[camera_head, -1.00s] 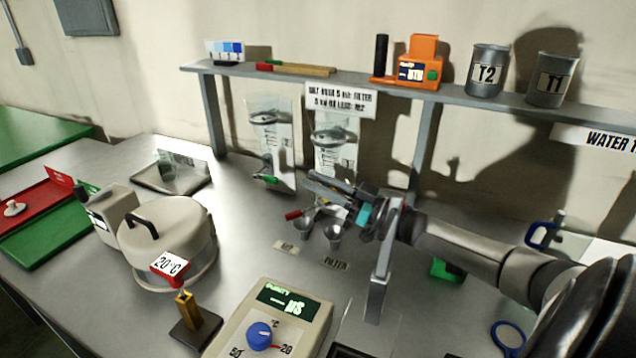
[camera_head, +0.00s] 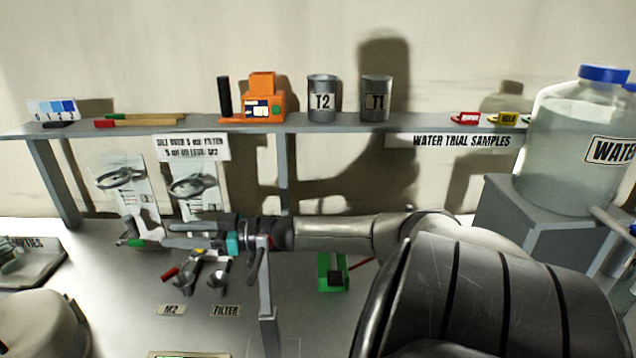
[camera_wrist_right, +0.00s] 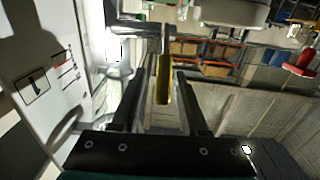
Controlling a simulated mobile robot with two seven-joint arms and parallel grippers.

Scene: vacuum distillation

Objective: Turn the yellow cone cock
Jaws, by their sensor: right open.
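The yellow cone cock (camera_wrist_right: 163,80) stands between the two fingers of my right gripper (camera_wrist_right: 163,68) in the right wrist view, with small gaps beside it. In the head view only a small yellow patch of the cock (camera_head: 198,251) shows just below the gripper (camera_head: 172,235). The right gripper is open and reaches in from the right, in front of the glassware panels. A green handle (camera_head: 135,243) is left of it and a red handle (camera_head: 170,273) is below it. My left gripper is out of view.
A grey post (camera_head: 267,300) stands close to my right wrist. The shelf (camera_head: 340,127) runs behind and above. A green block (camera_head: 332,272) lies on the bench to the right.

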